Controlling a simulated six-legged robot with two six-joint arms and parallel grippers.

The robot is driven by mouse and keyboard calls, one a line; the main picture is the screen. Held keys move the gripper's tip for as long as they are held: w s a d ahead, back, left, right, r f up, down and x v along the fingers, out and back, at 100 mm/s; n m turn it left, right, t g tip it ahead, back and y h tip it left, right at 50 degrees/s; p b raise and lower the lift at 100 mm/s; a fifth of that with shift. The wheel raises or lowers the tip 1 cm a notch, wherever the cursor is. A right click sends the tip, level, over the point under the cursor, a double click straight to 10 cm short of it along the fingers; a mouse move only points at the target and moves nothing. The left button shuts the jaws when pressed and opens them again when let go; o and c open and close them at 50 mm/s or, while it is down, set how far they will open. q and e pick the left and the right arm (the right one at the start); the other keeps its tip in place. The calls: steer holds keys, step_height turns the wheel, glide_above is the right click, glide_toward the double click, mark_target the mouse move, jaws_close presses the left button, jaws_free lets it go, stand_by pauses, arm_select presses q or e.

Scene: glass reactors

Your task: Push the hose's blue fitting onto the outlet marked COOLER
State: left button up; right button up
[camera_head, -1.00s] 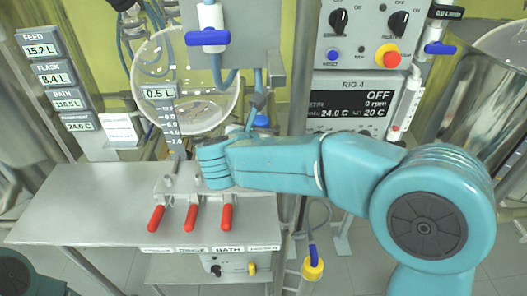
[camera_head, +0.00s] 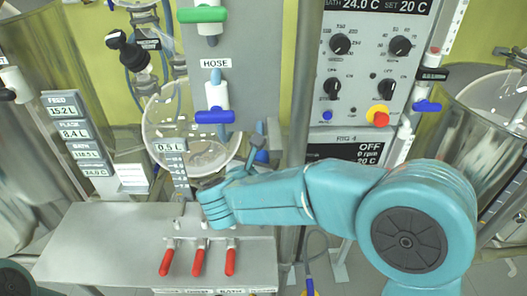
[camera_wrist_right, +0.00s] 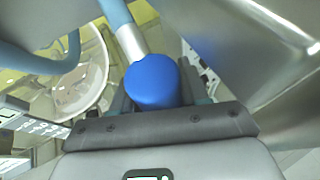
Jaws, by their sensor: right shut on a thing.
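The blue fitting (camera_wrist_right: 153,83) sits between the fingers of my right gripper (camera_head: 250,158) in the right wrist view, with a pale metal collar and the blue hose (camera_wrist_right: 116,14) running up from it. In the head view, the blue fitting (camera_head: 262,156) shows only as a small patch by the gripper, below the valve labelled HOSE (camera_head: 214,90). My right gripper is shut on the fitting. I cannot read a COOLER mark in either view, so I cannot tell which outlet carries it. My left gripper is not in view.
A round glass vessel (camera_head: 190,140) stands just behind and left of the gripper. A grey bench (camera_head: 110,240) with red-handled valves (camera_head: 198,262) lies below. A control panel (camera_head: 365,75) is at the upper right, and a metal post (camera_head: 303,90) stands close right of the gripper.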

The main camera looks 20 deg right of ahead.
mark_target(260, 154)
steer(key=shift+r, duration=0.15)
steer(key=shift+r+p, duration=1.05)
steer(key=shift+p, duration=0.3)
steer(key=shift+r, duration=0.8)
steer(key=shift+f, duration=0.15)
